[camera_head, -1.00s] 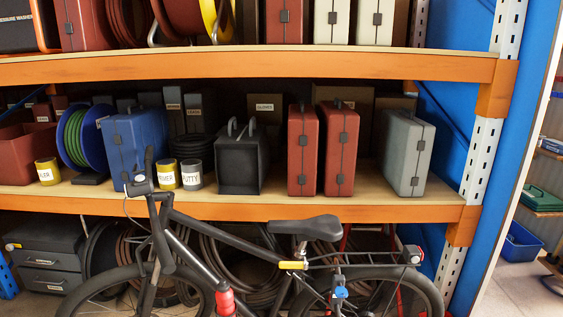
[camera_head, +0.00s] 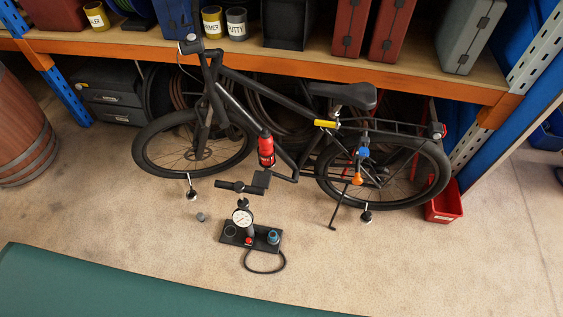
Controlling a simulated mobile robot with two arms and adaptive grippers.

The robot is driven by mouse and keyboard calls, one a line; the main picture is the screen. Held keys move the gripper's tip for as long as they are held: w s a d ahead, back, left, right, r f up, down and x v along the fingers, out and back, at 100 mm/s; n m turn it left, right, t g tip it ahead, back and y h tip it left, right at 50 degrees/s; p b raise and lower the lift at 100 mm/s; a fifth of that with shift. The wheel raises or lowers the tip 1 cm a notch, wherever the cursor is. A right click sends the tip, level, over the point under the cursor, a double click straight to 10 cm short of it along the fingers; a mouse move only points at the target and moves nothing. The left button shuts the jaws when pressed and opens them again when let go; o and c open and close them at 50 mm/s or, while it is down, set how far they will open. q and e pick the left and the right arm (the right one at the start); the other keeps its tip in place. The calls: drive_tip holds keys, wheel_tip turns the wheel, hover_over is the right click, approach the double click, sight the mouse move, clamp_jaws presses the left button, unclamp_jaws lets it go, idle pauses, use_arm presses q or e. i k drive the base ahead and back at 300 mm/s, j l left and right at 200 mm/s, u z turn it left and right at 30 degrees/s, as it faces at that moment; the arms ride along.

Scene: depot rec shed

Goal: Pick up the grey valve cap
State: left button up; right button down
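A small grey cylindrical piece (camera_head: 201,217), which looks like the valve cap, lies on the concrete floor left of a floor pump. It is too small to make out detail. The black floor pump (camera_head: 238,230) has a round white gauge, a T-handle, a hose, and a base bearing red and teal parts. A black bicycle (camera_head: 255,110) stands behind the cap and pump, with a red bottle on its frame. Neither of my grippers shows in the head view.
A green surface (camera_head: 110,290) crosses the lower left foreground. A wooden barrel (camera_head: 20,135) stands at the left. Orange shelving (camera_head: 285,56) with cans and cases stands behind the bicycle. A red bin (camera_head: 444,205) sits by its rear wheel. Floor at lower right is clear.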

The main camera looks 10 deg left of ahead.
sight(199, 216)
drive_tip(key=u, duration=1.3)
